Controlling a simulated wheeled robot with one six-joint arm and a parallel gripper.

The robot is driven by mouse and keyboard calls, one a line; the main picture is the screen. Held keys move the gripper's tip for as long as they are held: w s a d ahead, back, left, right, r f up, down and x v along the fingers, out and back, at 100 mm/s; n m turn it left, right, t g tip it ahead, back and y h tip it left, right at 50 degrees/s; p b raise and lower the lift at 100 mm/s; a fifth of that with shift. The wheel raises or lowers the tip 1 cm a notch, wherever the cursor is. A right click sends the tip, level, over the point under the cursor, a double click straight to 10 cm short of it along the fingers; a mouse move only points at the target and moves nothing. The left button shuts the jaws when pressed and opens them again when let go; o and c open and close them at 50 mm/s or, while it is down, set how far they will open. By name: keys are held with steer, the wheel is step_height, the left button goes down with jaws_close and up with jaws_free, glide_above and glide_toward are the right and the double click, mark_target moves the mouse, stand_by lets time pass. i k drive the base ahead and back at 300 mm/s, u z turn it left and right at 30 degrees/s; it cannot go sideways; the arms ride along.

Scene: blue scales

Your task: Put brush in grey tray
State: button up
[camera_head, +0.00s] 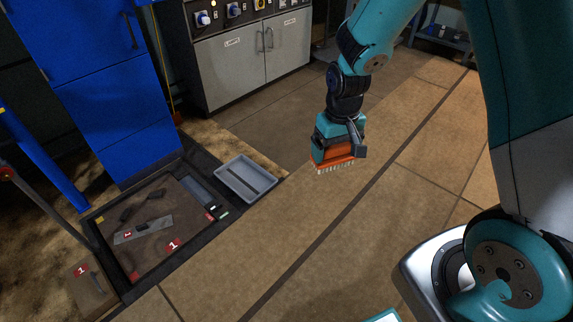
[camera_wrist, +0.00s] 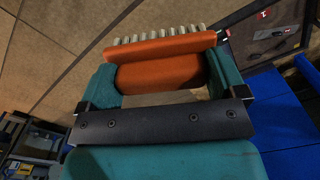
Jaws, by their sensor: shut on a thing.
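The brush (camera_head: 332,161) has an orange body and a row of pale bristles. It hangs above the floor in the head view, bristles down. My gripper (camera_head: 338,142) is shut on it. In the wrist view the brush (camera_wrist: 160,62) lies between the two teal fingers of my gripper (camera_wrist: 158,85), with its bristles at the far side. The grey tray (camera_head: 246,180) is on the floor to the left of the gripper, apart from it. The tray is shallow, with a dark strip along its inside, and I see nothing loose in it.
A dark-framed floor panel (camera_head: 111,276) with several tools and red number tags lies left of the tray. A blue cabinet (camera_head: 112,100) and a grey control cabinet (camera_head: 225,72) stand behind. The tiled floor (camera_head: 300,235) in front is clear.

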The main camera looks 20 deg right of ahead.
mark_target(249, 184)
steer(key=z, duration=0.45)
steer(key=i, duration=1.35)
steer(key=u, duration=0.8)
steer(key=i, duration=0.45)
steer(key=u, duration=0.45)
